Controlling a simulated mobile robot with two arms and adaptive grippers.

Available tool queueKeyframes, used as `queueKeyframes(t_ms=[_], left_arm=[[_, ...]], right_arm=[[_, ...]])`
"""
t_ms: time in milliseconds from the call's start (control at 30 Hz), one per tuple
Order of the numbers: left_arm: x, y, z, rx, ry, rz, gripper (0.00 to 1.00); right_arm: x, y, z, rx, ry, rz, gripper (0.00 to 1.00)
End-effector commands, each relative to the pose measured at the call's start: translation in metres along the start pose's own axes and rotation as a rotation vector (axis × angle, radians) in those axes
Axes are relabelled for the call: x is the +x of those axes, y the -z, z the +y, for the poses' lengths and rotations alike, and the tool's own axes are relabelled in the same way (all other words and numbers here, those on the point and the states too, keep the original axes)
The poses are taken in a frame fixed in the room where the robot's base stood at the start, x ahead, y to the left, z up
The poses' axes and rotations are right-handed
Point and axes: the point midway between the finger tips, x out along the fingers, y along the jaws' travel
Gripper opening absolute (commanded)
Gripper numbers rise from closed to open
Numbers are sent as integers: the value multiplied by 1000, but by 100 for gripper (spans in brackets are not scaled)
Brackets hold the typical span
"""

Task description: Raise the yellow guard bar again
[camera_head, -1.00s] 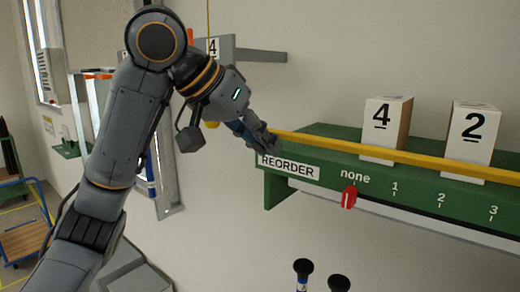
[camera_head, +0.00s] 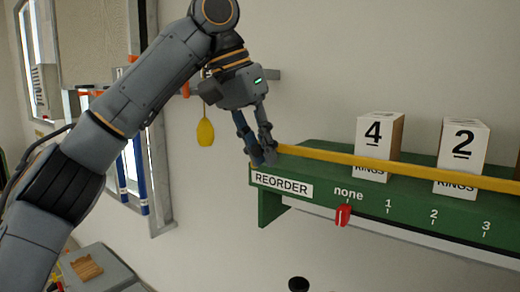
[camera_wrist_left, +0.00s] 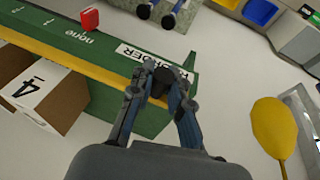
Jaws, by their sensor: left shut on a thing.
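The yellow guard bar (camera_head: 400,164) runs along the front of the green shelf (camera_head: 400,203), across the faces of the white number boxes 4 (camera_head: 373,135) and 2 (camera_head: 461,145). My left gripper (camera_head: 264,158) is at the bar's left end, shut on it and pointing down. In the left wrist view, the bar (camera_wrist_left: 85,68) runs to a dark end piece between the fingers (camera_wrist_left: 161,88), which hide part of it.
A REORDER label (camera_head: 284,184) and a red slider (camera_head: 343,215) at "none" are on the shelf front. A yellow pear-shaped pull (camera_head: 205,133) hangs left of my gripper. A grey box (camera_head: 98,268) stands low at left.

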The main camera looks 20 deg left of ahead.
Motion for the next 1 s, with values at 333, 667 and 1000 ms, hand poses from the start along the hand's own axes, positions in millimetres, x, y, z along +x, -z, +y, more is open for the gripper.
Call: queueKeyframes(t_ms=[333, 667, 1000], left_arm=[[4, -1, -1, 1, 3, -10, 27], [0, 0, 0, 1, 2, -3, 28], [-45, 1, 0, -1, 6, -1, 28]], right_arm=[[0, 0, 0, 0, 0, 0, 41], [0, -1, 2, -1, -3, -1, 41], [0, 0, 1, 0, -1, 0, 41]])
